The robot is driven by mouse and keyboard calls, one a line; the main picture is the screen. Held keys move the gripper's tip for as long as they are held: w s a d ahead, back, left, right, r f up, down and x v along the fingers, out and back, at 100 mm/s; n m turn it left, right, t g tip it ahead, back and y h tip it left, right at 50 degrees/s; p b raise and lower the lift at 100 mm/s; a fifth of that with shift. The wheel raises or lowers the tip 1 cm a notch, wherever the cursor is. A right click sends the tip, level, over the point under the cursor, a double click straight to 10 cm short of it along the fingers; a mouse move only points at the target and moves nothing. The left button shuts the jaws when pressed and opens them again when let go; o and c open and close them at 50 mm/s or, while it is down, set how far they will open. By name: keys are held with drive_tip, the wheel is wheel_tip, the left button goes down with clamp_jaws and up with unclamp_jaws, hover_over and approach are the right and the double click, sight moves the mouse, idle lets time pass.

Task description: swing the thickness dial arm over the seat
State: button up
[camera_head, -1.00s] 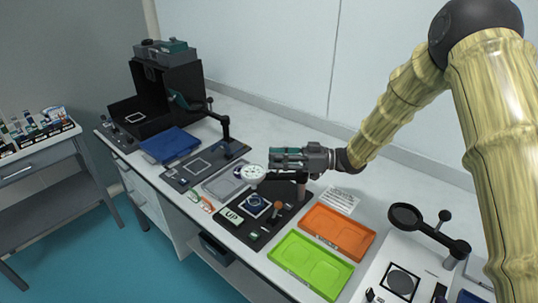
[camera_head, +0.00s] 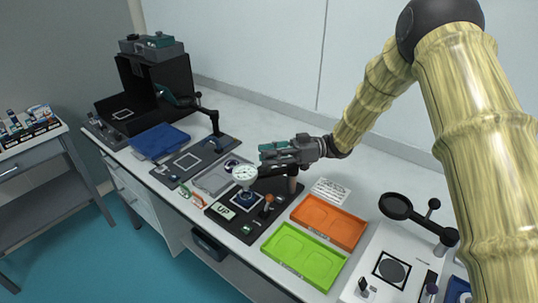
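The thickness dial (camera_head: 244,174) is a round white-faced gauge on a dark swing arm (camera_head: 270,172) that runs right to a post (camera_head: 292,184). In the picture the dial stands just above the seat (camera_head: 247,199), a dark square with a pale border on the black station plate (camera_head: 222,212). I cannot tell whether the dial is exactly centred over it. My gripper (camera_head: 264,154), grey with teal finger pads, points left, just behind and above the dial and its arm. Any contact, and the gap between the fingers, cannot be made out.
An orange tray (camera_head: 345,228) and a green tray (camera_head: 318,268) lie right of the station. A knob-topped lever (camera_head: 268,200) stands beside the seat. A black magnifier on an arm (camera_head: 396,206) stands at the right. A blue folded item (camera_head: 160,141) lies at the left.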

drive_tip(key=o, duration=0.4)
drive_tip(key=shift+d+r, duration=0.1)
drive_tip(key=shift+o, duration=0.2)
drive_tip(key=v, duration=1.2)
drive_tip(key=shift+s+r+p, duration=0.1)
drive_tip(key=shift+r+p, duration=1.3)
drive_tip(key=shift+r, duration=1.05)
drive_tip(key=shift+f, duration=0.1)
